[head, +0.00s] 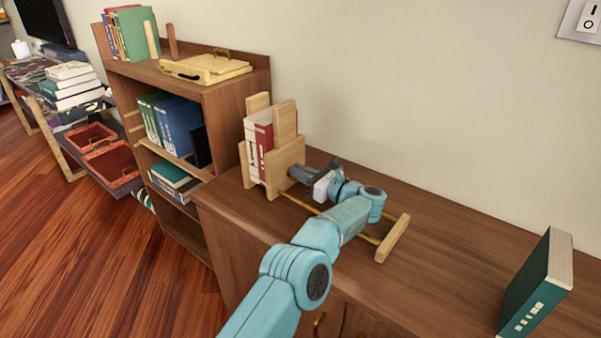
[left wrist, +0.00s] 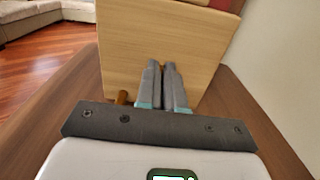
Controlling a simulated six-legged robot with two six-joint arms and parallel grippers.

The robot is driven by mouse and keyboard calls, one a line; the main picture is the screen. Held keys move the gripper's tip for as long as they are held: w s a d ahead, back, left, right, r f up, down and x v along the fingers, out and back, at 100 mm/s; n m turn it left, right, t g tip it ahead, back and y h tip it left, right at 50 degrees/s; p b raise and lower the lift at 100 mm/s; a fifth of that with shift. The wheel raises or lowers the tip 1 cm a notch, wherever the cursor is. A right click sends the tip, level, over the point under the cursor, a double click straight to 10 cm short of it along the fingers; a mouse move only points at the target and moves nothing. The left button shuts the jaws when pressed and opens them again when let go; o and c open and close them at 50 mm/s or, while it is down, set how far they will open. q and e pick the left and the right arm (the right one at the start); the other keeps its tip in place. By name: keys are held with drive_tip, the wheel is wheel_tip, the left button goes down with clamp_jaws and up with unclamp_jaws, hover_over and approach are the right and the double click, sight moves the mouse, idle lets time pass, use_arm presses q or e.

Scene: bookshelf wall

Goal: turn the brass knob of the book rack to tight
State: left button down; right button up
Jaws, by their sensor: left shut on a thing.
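The wooden book rack (head: 288,154) stands on the low cabinet, with red and white books (head: 259,134) upright between its panels. Brass rods (head: 301,204) run from it to a wooden end bar (head: 393,238). My left gripper (head: 297,173) is at the right-hand panel of the rack, shut on the brass knob, which the fingers hide. In the left wrist view the fingers (left wrist: 161,68) are close together against the pale wooden panel (left wrist: 125,45). A brass rod end (left wrist: 122,97) shows low beside them. My right gripper is not in view.
A teal book (head: 538,285) stands at the right of the cabinet top (head: 460,262). A taller bookshelf (head: 232,105) with books and a cream tray (head: 205,68) stands at the left. The cabinet top between rack and teal book is mostly clear.

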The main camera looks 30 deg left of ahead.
use_arm(q)
drive_tip(key=shift+w+f+m+b, duration=0.1)
drive_tip(key=shift+w+m+b, duration=0.05)
drive_tip(key=shift+m+b, duration=0.55)
drive_tip(key=shift+w+m, duration=0.1)
drive_tip(key=shift+m, duration=0.7)
drive_tip(key=shift+w+d+m+p, duration=0.15)
drive_tip(key=shift+m+p, duration=0.4)
drive_tip(key=shift+m, duration=0.45)
drive_tip(key=shift+w+f+m+p, duration=0.15)
drive_tip(key=shift+m+p, duration=0.4)
drive_tip(key=shift+m, duration=0.45)
drive_tip(key=c, duration=1.3)
unclamp_jaws()
drive_tip(key=shift+o, duration=0.2)
